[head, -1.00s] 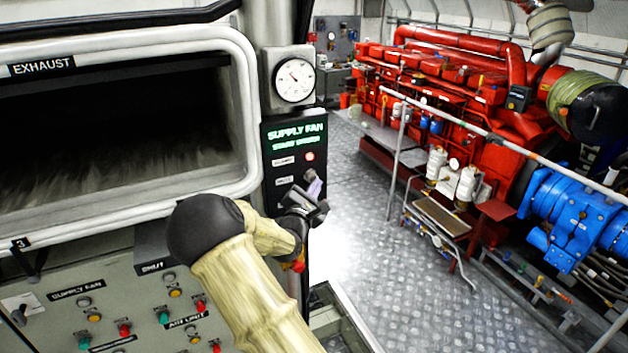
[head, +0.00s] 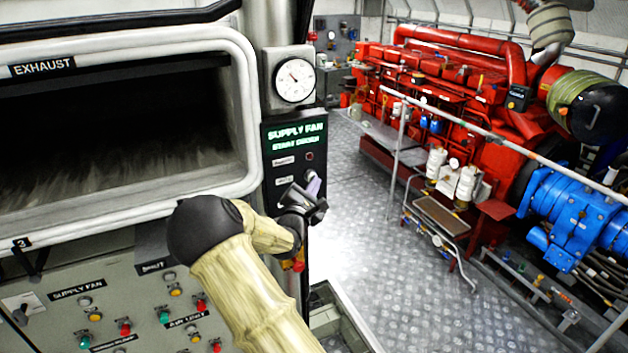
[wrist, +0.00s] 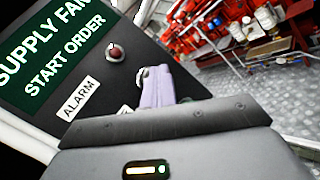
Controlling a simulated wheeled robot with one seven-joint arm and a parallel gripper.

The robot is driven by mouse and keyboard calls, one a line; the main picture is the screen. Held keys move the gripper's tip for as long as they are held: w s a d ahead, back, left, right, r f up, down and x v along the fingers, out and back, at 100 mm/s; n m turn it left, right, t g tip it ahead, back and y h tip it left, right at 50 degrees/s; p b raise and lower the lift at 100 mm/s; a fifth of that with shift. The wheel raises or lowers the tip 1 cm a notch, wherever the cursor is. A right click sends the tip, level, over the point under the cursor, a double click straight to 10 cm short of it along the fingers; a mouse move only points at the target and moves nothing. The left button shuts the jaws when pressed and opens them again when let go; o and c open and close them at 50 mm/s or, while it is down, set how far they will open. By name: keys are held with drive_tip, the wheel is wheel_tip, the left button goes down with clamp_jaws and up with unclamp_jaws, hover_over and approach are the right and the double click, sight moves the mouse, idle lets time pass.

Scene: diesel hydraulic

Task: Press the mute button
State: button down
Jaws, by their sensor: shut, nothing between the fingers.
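A black panel headed SUPPLY FAN START ORDER (head: 295,137) stands right of the oven-like EXHAUST opening; it also shows tilted in the wrist view (wrist: 55,55). Its upper row has an ALARM label (wrist: 82,98) and a small round red lamp (wrist: 115,52), dark in the head view. A second small label (head: 284,180) sits below it, too small to read. My gripper (head: 313,184) is shut, its pale purple fingers at the panel's lower right, level with that second row. They also show in the wrist view (wrist: 157,86).
A round white gauge (head: 294,80) is mounted above the panel. A control board with coloured buttons (head: 125,326) lies below the EXHAUST opening. A red engine (head: 440,90) and a grey railing (head: 400,150) stand to the right. Patterned metal floor (head: 370,260) between is open.

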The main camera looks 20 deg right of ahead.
drive_tip(key=shift+s, duration=0.9)
drive_tip(key=s, duration=0.5)
drive_tip(key=shift+d+p, duration=0.1)
drive_tip(key=shift+p, duration=0.2)
drive_tip(key=shift+f, duration=0.15)
idle(0.5)
